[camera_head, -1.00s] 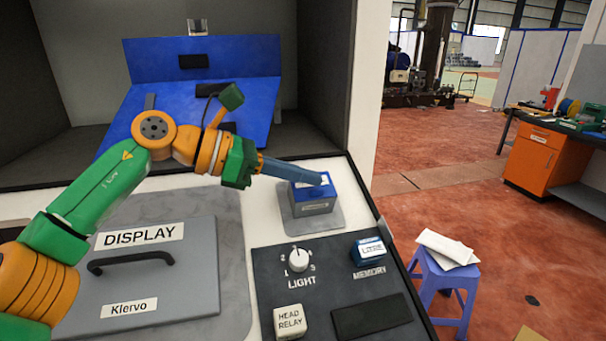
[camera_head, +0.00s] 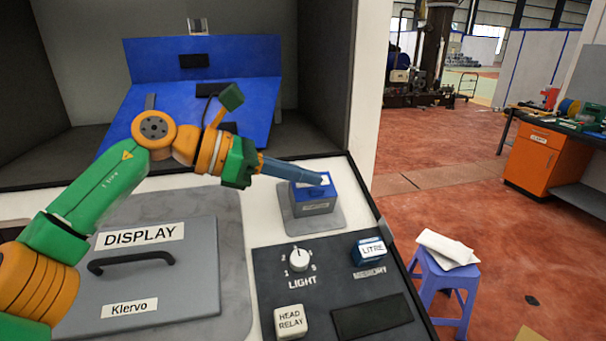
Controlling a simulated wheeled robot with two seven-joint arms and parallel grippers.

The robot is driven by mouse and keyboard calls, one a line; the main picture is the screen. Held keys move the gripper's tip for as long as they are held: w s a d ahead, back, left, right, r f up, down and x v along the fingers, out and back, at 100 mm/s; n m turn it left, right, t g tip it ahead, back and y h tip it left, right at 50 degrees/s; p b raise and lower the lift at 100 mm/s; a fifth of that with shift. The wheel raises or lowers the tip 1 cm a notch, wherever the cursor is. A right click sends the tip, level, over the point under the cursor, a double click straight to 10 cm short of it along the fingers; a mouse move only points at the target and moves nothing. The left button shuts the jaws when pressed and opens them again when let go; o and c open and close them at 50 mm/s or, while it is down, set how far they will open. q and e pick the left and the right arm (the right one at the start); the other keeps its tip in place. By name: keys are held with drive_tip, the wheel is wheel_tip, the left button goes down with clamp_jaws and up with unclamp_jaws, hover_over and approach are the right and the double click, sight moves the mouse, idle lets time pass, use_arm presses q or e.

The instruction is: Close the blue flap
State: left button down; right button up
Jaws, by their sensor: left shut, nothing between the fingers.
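A small grey box with a blue top flap (camera_head: 325,190) stands on a grey plate on the white counter, right of centre. The flap looks roughly level, lying over the box, with a pale label partly showing. My left gripper (camera_head: 320,179) is shut and empty. Its long blue-grey fingers reach in from the left, and their tips lie at the flap's top, hiding part of it. I cannot tell whether they touch it. My right gripper is not in view.
A large blue panel (camera_head: 175,115) leans in the dark cabinet behind my left arm. A grey DISPLAY lid (camera_head: 190,280) with a black handle is at the left. A black panel (camera_head: 275,268) holds the LIGHT knob (camera_head: 299,259), HEAD RELAY block (camera_head: 290,320) and MEMORY block (camera_head: 370,250).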

use_arm(q)
drive_tip(key=c, duration=1)
unclamp_jaws()
drive_tip(key=shift+a, duration=0.1)
drive_tip(key=b+v, duration=0.1)
drive_tip(key=v, duration=0.6)
drive_tip(key=shift+b, duration=0.3)
